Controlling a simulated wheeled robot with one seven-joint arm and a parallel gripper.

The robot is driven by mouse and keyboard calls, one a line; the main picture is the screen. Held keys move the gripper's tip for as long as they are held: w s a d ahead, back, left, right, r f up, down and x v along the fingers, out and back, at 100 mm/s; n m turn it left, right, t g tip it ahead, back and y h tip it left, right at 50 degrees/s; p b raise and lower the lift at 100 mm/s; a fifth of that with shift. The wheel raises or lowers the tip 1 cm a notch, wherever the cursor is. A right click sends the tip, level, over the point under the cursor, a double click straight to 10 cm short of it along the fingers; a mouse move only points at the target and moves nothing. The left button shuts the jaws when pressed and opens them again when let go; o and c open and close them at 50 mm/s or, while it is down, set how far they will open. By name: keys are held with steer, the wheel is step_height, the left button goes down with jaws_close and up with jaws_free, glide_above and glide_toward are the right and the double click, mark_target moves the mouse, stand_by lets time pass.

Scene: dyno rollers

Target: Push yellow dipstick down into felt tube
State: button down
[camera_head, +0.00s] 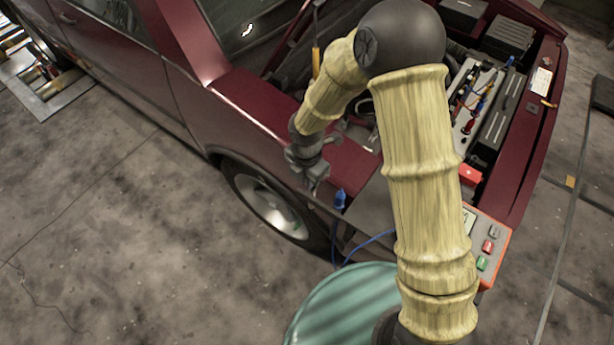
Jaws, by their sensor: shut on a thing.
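My gripper (312,178) is over the dark red front fender, at the end of my arm. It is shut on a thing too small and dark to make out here. A slim yellow-orange piece (316,62) stands upright near the windscreen side of the open engine bay, away from my gripper. I cannot tell whether it is the yellow dipstick. The felt tube cannot be made out; my arm hides much of the engine bay.
The dark red car (250,105) has its engine bay open. A green drum (345,305) and an orange-edged box with buttons (488,247) stand near my arm. The floor at left is mostly clear.

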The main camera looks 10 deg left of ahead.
steer(key=shift+f+b, duration=0.35)
steer(key=shift+f, duration=0.35)
steer(key=c, duration=1.5)
jaws_free()
steer(key=shift+o, duration=0.2)
step_height(320, 180, up, 18)
steer(key=shift+f+b, duration=0.25)
steer(key=shift+b, duration=0.1)
